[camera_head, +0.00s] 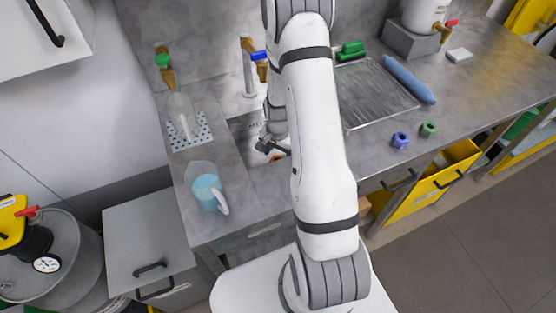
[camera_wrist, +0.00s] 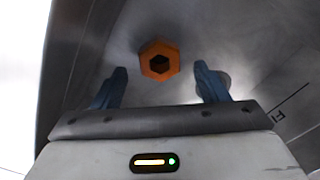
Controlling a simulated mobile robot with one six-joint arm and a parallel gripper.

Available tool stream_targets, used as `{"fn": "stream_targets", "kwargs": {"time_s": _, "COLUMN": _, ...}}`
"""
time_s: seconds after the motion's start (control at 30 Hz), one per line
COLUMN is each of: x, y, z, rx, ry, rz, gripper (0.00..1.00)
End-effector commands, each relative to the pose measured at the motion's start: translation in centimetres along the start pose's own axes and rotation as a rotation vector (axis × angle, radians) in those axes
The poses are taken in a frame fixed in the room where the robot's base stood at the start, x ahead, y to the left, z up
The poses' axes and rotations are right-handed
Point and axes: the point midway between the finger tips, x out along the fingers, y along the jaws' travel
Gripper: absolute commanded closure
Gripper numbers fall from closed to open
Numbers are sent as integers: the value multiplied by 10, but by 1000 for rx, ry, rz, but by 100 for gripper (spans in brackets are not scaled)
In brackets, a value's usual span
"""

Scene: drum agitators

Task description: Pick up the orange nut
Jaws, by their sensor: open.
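The orange nut (camera_wrist: 160,59) is a hexagonal ring with a dark hole, lying on a grey metal surface inside the sink. In the wrist view it sits ahead of my gripper (camera_wrist: 160,82), roughly centred between the two blue fingertips and a little beyond them. The fingers are apart with nothing between them. In the head view my gripper (camera_head: 268,147) is down in the sink (camera_head: 240,124), and a small orange bit of the nut (camera_head: 277,158) shows beside it. My arm hides much of the sink.
A blue nut (camera_head: 400,140) and a green nut (camera_head: 428,130) lie on the counter to the right. A jug of blue liquid (camera_head: 207,191) stands at the left front. A faucet (camera_head: 250,68) rises behind the sink. A drying tray (camera_head: 376,95) lies right of my arm.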

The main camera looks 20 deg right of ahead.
Motion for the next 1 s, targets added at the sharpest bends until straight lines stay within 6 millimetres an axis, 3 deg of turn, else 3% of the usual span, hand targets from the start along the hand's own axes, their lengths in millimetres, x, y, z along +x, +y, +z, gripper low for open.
{"fn": "stream_targets", "kwargs": {"time_s": 0.2, "x": 16, "y": 0, "z": 0, "rx": -1, "ry": 0, "rz": 0, "gripper": 33}}
{"fn": "stream_targets", "kwargs": {"time_s": 0.43, "x": 17, "y": -1, "z": 0, "rx": -2, "ry": 1, "rz": -1, "gripper": 33}}
{"fn": "stream_targets", "kwargs": {"time_s": 1.0, "x": 17, "y": -1, "z": 0, "rx": -3, "ry": 1, "rz": -1, "gripper": 80}}
